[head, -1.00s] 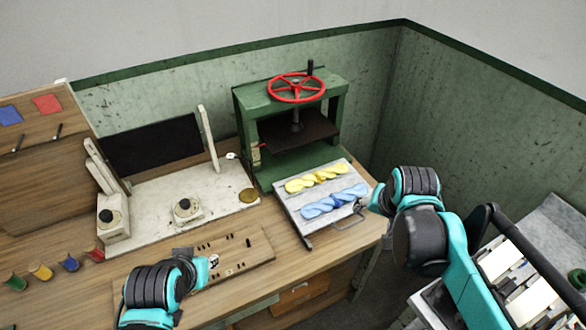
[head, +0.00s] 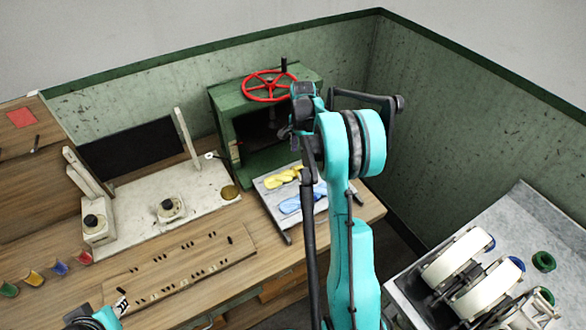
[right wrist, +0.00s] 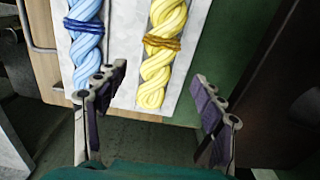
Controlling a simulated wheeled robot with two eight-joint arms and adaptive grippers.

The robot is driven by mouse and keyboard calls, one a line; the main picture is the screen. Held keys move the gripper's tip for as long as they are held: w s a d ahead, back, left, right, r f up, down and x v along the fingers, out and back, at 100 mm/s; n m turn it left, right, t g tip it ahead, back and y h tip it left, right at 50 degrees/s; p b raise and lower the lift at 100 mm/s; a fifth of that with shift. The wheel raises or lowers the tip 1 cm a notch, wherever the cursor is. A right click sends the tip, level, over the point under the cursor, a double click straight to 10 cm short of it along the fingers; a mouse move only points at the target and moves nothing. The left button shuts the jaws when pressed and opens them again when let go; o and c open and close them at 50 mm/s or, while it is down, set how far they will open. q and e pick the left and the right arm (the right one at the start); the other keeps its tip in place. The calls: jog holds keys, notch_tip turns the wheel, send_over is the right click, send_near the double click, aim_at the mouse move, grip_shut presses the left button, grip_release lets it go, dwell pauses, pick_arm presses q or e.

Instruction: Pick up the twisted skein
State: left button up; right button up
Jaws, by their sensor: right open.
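A yellow twisted skein (head: 284,176) and a blue twisted skein (head: 300,203) lie side by side on a pale grey tray (head: 273,213), partly hidden by my right arm. In the right wrist view the yellow skein (right wrist: 160,62), tied with a brown band, lies ahead between the fingers. The blue skein (right wrist: 87,45) with a dark blue band lies to its left, beyond the left finger. My right gripper (right wrist: 160,115) is open and empty, with the skeins beyond its fingertips. In the head view my right gripper (head: 303,112) is raised in front of the press. The left gripper is not clearly visible; only part of my left arm shows at the bottom.
A green press (head: 235,118) with a red handwheel (head: 268,86) stands behind the tray. A white slab with knobs (head: 150,205) and a slotted wooden board (head: 185,265) lie to the left. White reels (head: 460,258) stand on a bench at right.

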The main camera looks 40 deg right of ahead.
aim_at(301, 167)
notch_tip(301, 167, down, 6)
jog(key=shift+s+d+f+b, duration=0.1)
jog(key=shift+b, duration=0.8)
jog(key=c, duration=1.3)
